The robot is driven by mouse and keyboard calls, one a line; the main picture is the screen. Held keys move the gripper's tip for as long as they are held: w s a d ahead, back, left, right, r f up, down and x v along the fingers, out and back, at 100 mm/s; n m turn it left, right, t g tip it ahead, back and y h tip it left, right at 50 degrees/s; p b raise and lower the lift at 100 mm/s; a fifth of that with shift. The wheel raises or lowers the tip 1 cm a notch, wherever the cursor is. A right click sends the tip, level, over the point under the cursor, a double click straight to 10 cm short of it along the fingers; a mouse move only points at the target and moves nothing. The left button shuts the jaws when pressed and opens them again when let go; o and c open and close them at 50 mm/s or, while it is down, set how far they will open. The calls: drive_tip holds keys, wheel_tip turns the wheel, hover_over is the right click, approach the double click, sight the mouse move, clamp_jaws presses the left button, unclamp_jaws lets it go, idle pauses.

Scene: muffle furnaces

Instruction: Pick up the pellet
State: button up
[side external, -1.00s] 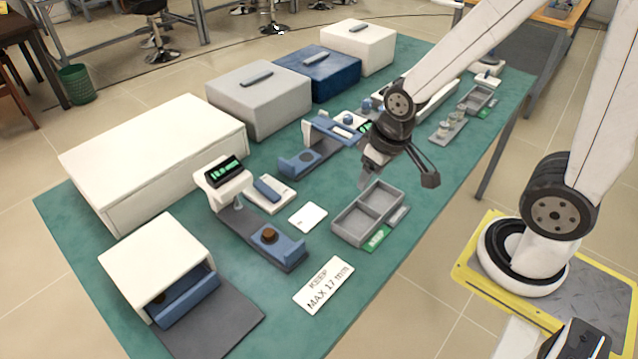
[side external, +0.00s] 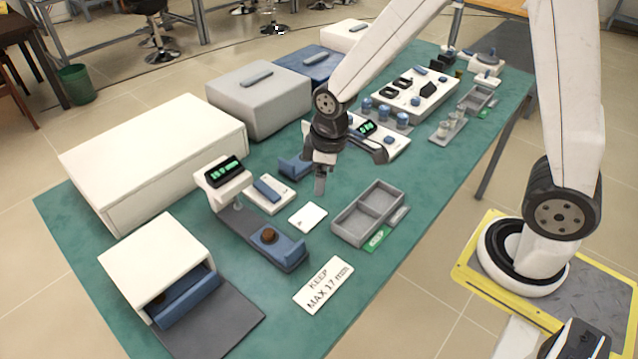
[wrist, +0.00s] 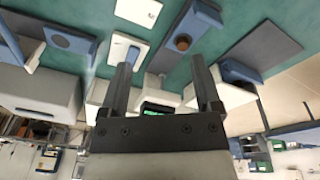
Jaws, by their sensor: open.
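The pellet is a small brown disc (side external: 269,236) on the blue stage (side external: 290,251) of a measuring device with a green-lit display (side external: 223,172). In the wrist view the pellet (wrist: 183,42) lies on its blue stage beyond the fingertips, slightly right of centre. My gripper (side external: 350,168) is open and empty above the table, behind and to the right of the pellet in the side view. Its two fingers (wrist: 160,78) show apart in the wrist view with nothing between them. The display's digits are too small to read surely.
A grey two-compartment tray (side external: 370,207) with a green label stands right of the pellet. A "KEEP MAX 17 mm" sign (side external: 324,285) lies in front. A white card (side external: 308,217) lies near the device. An open-fronted white furnace (side external: 158,255) stands at front left.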

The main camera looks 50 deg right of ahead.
sight(268, 232)
drive_tip(key=w+a+f+n, duration=0.3)
drive_tip(key=w+a+n, duration=0.1)
drive_tip(key=w+a+f+n+g, duration=0.1)
drive_tip(key=w+a+f+n, duration=0.3)
drive_tip(key=shift+f+n, duration=0.15)
drive_tip(key=shift+n, duration=0.15)
drive_tip(key=shift+w+a+f+n+g, duration=0.2)
drive_tip(key=shift+a+f+n+g, duration=0.1)
drive_tip(key=shift+a+f+n, duration=0.1)
drive_tip(key=shift+f, duration=1.3)
drive_tip(key=shift+f, duration=0.1)
drive_tip(key=shift+f, duration=2.5)
clamp_jaws()
